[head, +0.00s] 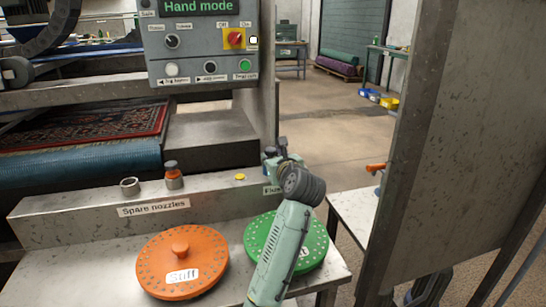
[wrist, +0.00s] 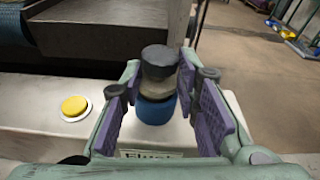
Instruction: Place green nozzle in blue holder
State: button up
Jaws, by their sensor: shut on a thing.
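In the wrist view a short round nozzle (wrist: 160,62) with a dark top and a greyish-tan band stands upright between my fingers. I see no clear green on it. Directly below it is the blue holder (wrist: 156,109) on the pale ledge; I cannot tell whether the nozzle is seated in it or just above. My gripper (wrist: 165,88) is shut on the nozzle, with purple pads at both sides. In the head view my gripper (head: 279,160) is at the right end of the spare nozzles ledge, and my arm hides most of the holder and nozzle.
An orange disc (head: 205,262) and a green disc (head: 312,240) lie on the front bench. A metal panel (head: 455,130) stands at right.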

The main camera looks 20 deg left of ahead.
jog(key=shift+f, duration=0.15)
jog(key=o, duration=1.2)
jog(key=shift+c, duration=0.2)
